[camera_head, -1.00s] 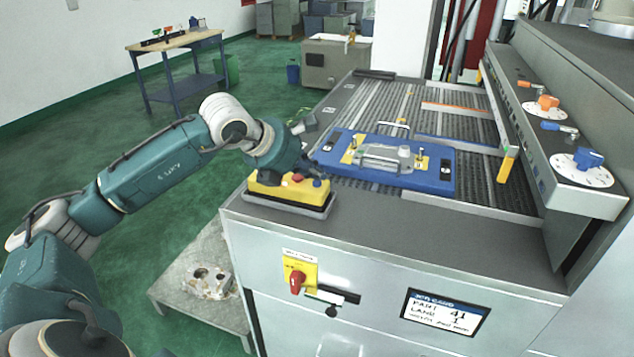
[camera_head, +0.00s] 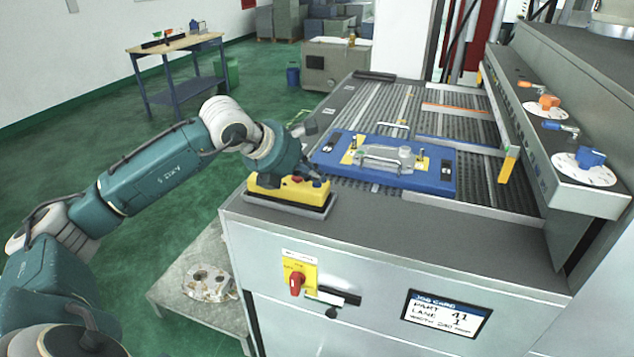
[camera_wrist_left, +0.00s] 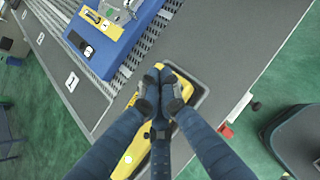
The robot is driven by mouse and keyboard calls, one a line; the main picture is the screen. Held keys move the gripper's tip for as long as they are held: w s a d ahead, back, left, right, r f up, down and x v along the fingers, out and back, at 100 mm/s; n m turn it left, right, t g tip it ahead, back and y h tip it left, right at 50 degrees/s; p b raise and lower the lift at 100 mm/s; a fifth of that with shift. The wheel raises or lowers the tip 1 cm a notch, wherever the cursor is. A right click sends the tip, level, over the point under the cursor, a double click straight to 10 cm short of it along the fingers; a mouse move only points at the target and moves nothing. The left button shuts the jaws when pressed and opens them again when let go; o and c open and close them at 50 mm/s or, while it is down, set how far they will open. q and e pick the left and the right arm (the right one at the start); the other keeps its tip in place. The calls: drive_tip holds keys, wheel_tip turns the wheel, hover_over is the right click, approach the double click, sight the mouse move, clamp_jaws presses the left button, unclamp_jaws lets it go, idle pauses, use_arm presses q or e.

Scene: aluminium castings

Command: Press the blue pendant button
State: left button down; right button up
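The yellow pendant (camera_head: 285,190) lies on a dark-edged pad at the near left corner of the machine top. Its red button (camera_head: 297,179) shows in the head view. The blue button cannot be made out clearly; my left gripper (camera_head: 316,178) is over the pendant's right end, where it hides that part. In the left wrist view, the gripper's fingers (camera_wrist_left: 161,88) are together with nothing seen between them, over the yellow pendant (camera_wrist_left: 188,74). Whether the fingertips touch the button cannot be told. My right gripper is not in view.
A blue fixture plate (camera_head: 430,182) with a metal casting (camera_head: 385,158) lies on the roller bed just beyond the pendant. A control panel with dials (camera_head: 583,168) stands at right. A red switch (camera_head: 296,283) is on the front face. A workbench (camera_head: 175,48) stands far left.

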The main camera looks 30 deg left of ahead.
sight(315, 186)
use_arm(q)
drive_tip(key=shift+r+p, duration=0.5)
drive_tip(key=shift+r, duration=0.3)
wheel_tip(315, 186, up, 5)
drive_tip(key=p, duration=0.3)
idle(0.9)
